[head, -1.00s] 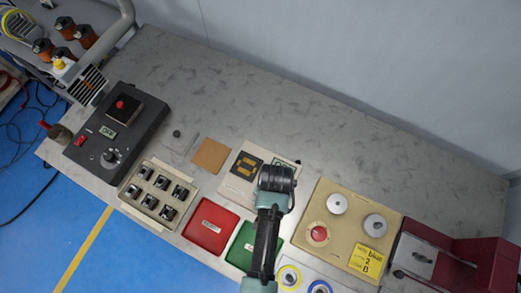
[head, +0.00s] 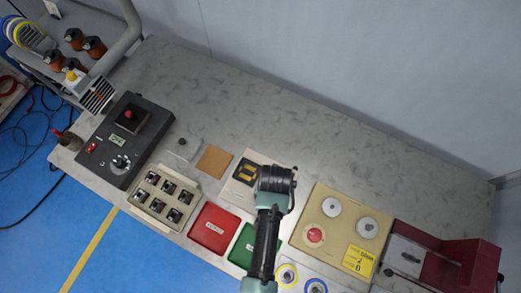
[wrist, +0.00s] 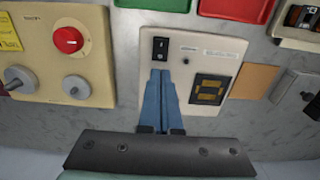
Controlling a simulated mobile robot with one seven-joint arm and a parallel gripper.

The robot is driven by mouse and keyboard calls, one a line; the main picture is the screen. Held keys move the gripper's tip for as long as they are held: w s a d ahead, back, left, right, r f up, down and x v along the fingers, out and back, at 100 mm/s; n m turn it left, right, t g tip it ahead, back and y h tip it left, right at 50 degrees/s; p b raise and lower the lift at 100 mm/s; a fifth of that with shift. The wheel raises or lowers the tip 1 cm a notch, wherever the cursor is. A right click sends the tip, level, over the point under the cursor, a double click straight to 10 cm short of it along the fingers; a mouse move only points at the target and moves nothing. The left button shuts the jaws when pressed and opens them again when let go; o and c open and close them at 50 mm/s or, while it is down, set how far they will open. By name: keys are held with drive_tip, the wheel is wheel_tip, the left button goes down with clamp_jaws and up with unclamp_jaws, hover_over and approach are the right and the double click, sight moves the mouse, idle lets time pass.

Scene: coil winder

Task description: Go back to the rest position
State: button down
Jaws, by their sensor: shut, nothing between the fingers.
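My gripper (wrist: 160,85) shows in the wrist view with its two blue fingers together and nothing between them. The fingers point over a pale panel (wrist: 190,50) with a black rocker switch and a dark display with amber segments (wrist: 210,90). I cannot tell whether the fingertips touch the panel. In the head view my arm reaches up from the bottom edge and its dark wrist part covers the right of this panel (head: 240,193); the fingers are hidden there.
A dark control box (head: 125,140) stands farther left. The table's back strip (head: 300,125) is clear.

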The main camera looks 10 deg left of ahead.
idle(0.3)
drive_tip(key=w+r+n+t+b, duration=0.15)
drive_tip(key=w+r+t, duration=0.25)
drive_tip(key=w+r, duration=0.4)
drive_tip(key=w+r+m+t+b, duration=0.1)
drive_tip(key=w+r+t+b, duration=0.3)
drive_tip(key=w, duration=0.6)
drive_tip(key=w+r+n+t, duration=0.1)
drive_tip(key=w+r+t, duration=0.25)
drive_tip(key=r, duration=0.55)
drive_tip(key=w+r+t, duration=0.2)
drive_tip(key=w+r, duration=0.2)
drive_tip(key=r, duration=0.6)
wheel_tip(320, 180, up, 19)
drive_tip(key=s+n+t+b, duration=0.1)
drive_tip(key=s+t+b, duration=0.15)
drive_tip(key=t, duration=0.35)
drive_tip(key=s+r+t+b, duration=0.1)
drive_tip(key=s+r+t, duration=0.3)
drive_tip(key=r, duration=0.5)
drive_tip(key=s+r+n+t+b, duration=0.1)
drive_tip(key=s+r+t, duration=0.3)
drive_tip(key=s+r, duration=0.5)
drive_tip(key=shift+s+r+b, duration=0.15)
drive_tip(key=shift+s+b, duration=0.05)
drive_tip(key=shift+b, duration=0.55)
